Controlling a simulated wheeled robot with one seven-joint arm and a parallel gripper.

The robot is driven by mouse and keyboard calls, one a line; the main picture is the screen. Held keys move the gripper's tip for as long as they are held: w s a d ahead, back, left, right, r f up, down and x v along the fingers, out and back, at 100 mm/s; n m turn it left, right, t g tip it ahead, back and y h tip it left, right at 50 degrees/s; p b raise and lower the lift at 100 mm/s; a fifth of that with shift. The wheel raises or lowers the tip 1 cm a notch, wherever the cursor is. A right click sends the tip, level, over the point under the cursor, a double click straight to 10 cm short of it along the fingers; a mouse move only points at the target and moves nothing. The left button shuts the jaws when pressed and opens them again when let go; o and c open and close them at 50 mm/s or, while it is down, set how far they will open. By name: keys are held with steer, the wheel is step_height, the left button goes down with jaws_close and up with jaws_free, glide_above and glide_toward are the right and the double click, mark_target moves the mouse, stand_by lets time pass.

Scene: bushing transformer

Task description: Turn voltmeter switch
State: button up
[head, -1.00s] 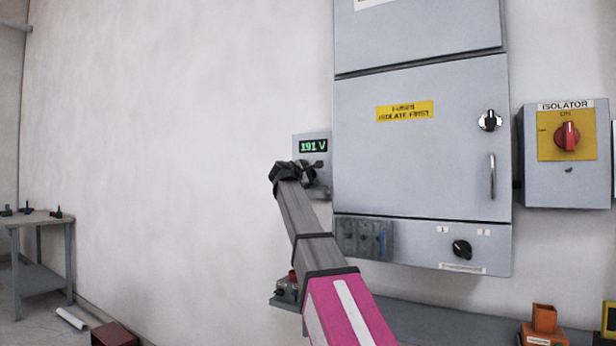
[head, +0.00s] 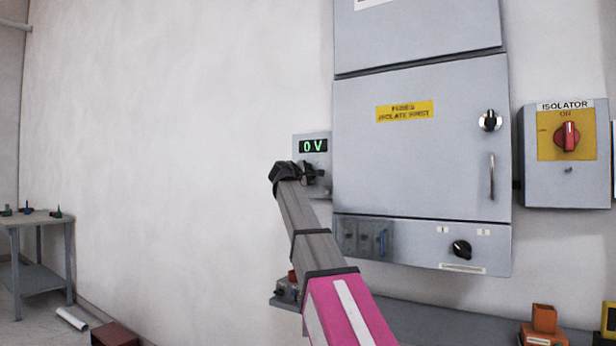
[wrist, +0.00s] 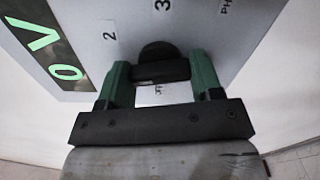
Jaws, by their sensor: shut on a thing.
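The voltmeter is a grey box (head: 325,148) on the wall, left of the large cabinet. Its green display (head: 313,146) reads 0 V, and it shows in the wrist view (wrist: 45,50) too. The black voltmeter switch (wrist: 157,52) sits on the panel among the labels 2, 3 and a partly hidden one that looks like OFF. My gripper (wrist: 160,75) is shut on the switch, with one green finger on each side. In the head view my gripper (head: 310,174) is at the voltmeter's front, and my arm hides part of the box and the switch.
The grey cabinet (head: 420,150) has a door handle, a black knob (head: 461,250) and a yellow fuse label. An isolator box (head: 566,155) with a red handle is at right. A small table (head: 40,220) stands at far left. The wall left of the voltmeter is bare.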

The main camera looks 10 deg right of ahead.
steer(key=m, duration=0.4)
steer(key=shift+m, duration=2.2)
steer(key=o, duration=0.9)
steer(key=v, duration=1.1)
